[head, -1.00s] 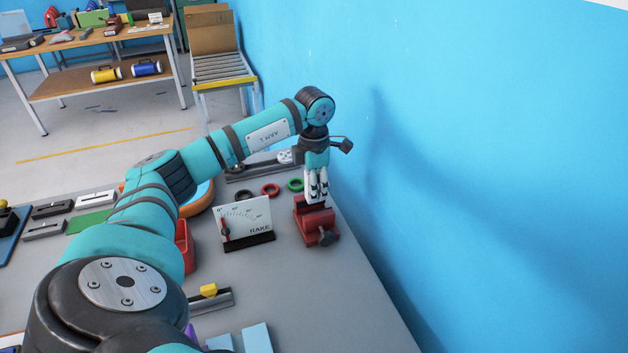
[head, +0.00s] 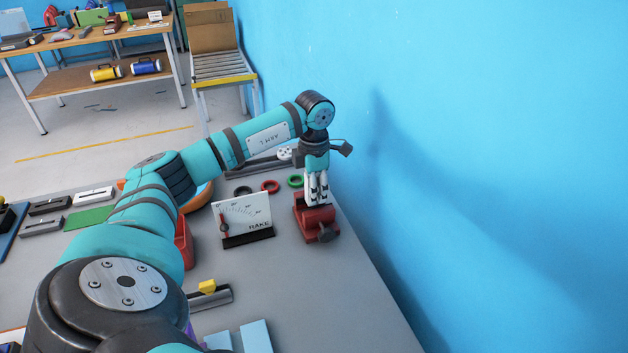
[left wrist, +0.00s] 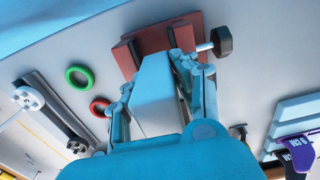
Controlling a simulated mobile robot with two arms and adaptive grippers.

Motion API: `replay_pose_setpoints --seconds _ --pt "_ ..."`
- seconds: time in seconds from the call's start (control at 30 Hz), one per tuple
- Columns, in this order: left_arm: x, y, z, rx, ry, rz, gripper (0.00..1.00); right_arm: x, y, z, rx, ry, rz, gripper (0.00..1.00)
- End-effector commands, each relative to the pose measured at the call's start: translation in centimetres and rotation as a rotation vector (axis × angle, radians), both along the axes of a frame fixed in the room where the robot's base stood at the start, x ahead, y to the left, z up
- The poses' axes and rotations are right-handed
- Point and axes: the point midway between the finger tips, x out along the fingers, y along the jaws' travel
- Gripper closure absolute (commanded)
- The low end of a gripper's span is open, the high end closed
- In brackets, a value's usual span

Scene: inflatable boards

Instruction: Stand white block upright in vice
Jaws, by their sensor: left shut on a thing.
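The white block (left wrist: 152,95) is between the fingers of my left gripper (head: 317,200) and shows large in the left wrist view. The gripper points down and is shut on the block. The red vice (head: 317,226) stands near the table's right edge, directly under the fingertips; it also shows in the left wrist view (left wrist: 168,38), just beyond the block's far end. I cannot tell if the block's lower end is between the vice jaws. In the head view the fingers mostly hide the block. My right gripper is not in view.
A white gauge board (head: 243,215) marked RAKE stands left of the vice. Green (head: 295,181), red (head: 270,186) and black rings lie behind it. The blue wall (head: 480,180) rises close on the right. Grey table is clear in front of the vice.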

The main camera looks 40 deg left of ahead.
Motion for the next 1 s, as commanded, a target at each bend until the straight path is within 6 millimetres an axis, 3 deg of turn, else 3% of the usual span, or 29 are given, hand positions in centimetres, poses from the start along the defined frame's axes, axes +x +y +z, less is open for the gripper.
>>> replay_pose_setpoints --seconds 0.47,0.5,0.67,1.0 --pt "0.0 0.0 -1.3 0.0 0.0 0.0 1.0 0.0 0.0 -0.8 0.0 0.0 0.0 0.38" --pt "0.0 0.0 -1.2 0.0 0.0 0.0 0.67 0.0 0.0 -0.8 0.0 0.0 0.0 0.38" --pt "0.0 0.0 -1.2 0.0 0.0 0.0 0.46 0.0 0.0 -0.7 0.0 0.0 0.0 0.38" --pt "0.0 0.0 -1.0 0.0 0.0 0.0 0.44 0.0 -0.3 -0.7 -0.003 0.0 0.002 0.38"
